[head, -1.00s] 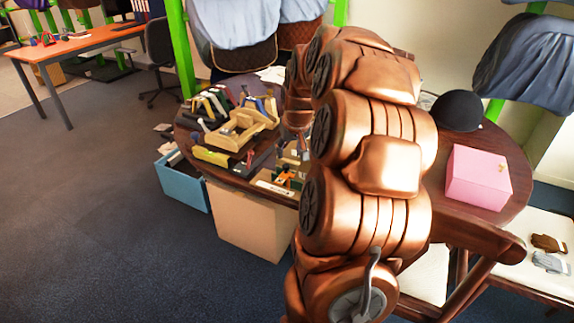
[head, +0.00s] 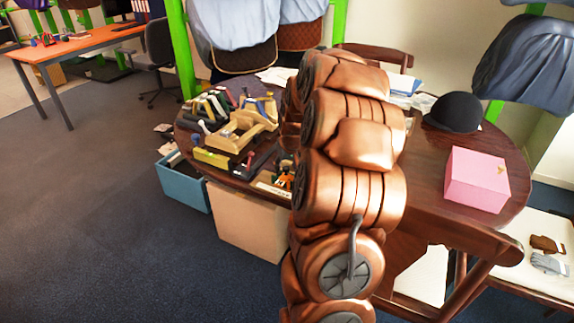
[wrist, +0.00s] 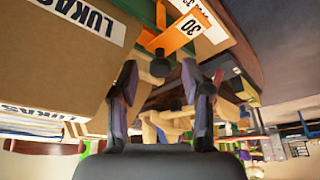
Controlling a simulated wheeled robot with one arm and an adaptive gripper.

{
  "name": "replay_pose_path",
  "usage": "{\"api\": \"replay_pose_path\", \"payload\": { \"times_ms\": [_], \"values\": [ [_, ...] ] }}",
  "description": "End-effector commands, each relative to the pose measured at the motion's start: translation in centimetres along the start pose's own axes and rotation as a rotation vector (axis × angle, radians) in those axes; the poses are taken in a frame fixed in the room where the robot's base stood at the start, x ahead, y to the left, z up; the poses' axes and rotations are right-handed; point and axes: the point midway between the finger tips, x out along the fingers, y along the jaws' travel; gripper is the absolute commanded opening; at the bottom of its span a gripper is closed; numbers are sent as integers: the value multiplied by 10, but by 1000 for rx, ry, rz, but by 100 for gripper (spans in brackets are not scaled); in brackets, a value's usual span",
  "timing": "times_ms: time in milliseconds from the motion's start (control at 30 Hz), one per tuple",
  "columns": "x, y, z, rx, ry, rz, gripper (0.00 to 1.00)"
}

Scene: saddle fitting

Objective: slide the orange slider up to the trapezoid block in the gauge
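The orange slider (wrist: 172,38) shows at the top of the wrist view, beside a white label marked 30, with a dark round knob (wrist: 160,66) on its near side. In the head view an orange part (head: 285,180) shows at the table's front edge, partly behind my arm. My gripper (wrist: 161,82) has its two fingers apart, with the knob just beyond the gap between the tips. I cannot tell whether they touch it. My arm hides the gripper in the head view. I cannot make out the trapezoid block or the gauge's outline clearly.
A cardboard box marked LUKAS (wrist: 60,70) fills the left of the wrist view. On the round table, a wooden tool (head: 238,132) and a yellow level (head: 210,157) lie left of my arm. A pink box (head: 476,180) and black hat (head: 455,112) stand on the right.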

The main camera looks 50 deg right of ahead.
Motion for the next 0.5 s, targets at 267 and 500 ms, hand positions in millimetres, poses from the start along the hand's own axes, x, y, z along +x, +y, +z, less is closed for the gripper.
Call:
{"api": "replay_pose_path", "payload": {
  "times_ms": [267, 500],
  "values": [
    [0, 0, 0, 0, 0, 0, 20],
    [0, 0, 0, 0, 0, 0, 0]
  ]
}}
